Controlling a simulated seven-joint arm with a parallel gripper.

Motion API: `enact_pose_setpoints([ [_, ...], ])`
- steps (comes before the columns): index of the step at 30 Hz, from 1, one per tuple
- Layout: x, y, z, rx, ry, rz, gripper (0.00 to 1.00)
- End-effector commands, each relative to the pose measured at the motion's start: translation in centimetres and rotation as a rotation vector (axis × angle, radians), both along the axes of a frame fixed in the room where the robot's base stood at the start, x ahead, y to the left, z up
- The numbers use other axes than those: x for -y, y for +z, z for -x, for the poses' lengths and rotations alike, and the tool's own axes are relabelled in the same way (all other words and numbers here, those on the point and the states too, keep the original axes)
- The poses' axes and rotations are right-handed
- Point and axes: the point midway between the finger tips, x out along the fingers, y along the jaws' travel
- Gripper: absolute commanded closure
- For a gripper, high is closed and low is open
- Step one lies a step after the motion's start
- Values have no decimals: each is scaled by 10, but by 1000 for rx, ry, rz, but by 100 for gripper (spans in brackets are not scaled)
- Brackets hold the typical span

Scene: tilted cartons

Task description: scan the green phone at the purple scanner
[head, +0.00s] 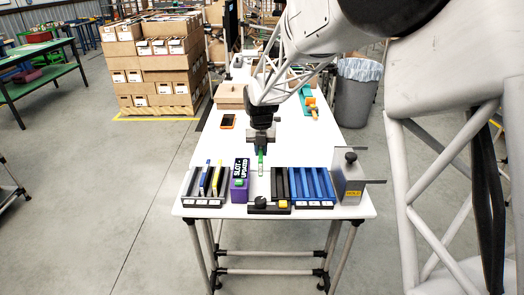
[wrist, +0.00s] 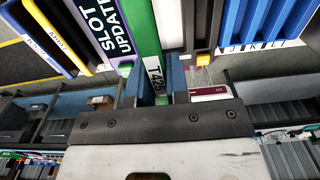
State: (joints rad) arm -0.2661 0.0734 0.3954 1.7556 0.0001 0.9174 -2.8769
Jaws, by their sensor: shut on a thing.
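My gripper (head: 260,152) is shut on the green phone (head: 260,163) and holds it upright above the front part of the white table. In the wrist view the green phone (wrist: 144,32) stands between the fingers (wrist: 153,88), with a white label reading T425. The purple scanner (head: 239,195) stands just left of the phone; its black screen (head: 241,169) reads "SLOT UPDATED". The scanner's screen also shows close beside the phone in the wrist view (wrist: 108,28). I cannot tell whether phone and scanner touch.
A slotted rack (head: 206,186) stands left of the scanner. Black slots (head: 280,184) and a blue rack (head: 312,186) stand right, with a control box (head: 269,208) in front. A grey box (head: 350,179) is at the right edge. An orange-edged device (head: 228,121) lies farther back.

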Motion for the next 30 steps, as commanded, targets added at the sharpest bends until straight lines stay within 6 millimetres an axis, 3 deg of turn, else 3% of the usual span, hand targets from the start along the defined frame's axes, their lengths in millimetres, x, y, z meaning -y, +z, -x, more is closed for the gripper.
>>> enact_pose_setpoints([
  [17,0,-5,0,0,-1,0,100],
  [30,0,-30,0,0,-2,0,100],
])
